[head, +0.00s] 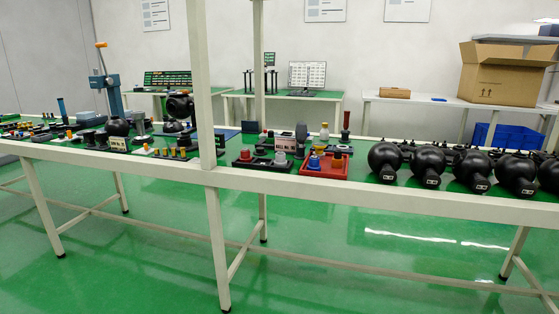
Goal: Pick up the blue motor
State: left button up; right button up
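A small blue part (314,162) stands in a red tray (324,173) on the long white-framed table, near the middle of the view. It may be the blue motor, but it is too small to tell. An orange-topped part (337,160) stands beside it in the tray. Neither of my grippers is in view.
The long table (390,195) crosses the view, with a white post (202,85) rising at its front edge. Several black round units (430,163) line its right side. A black tray (262,163) sits left of the red one. Green floor in front is clear.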

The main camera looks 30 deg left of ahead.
aim_at(313, 165)
jog(key=z, duration=0.4)
jog(key=i, duration=1.45)
jog(key=u, duration=0.9)
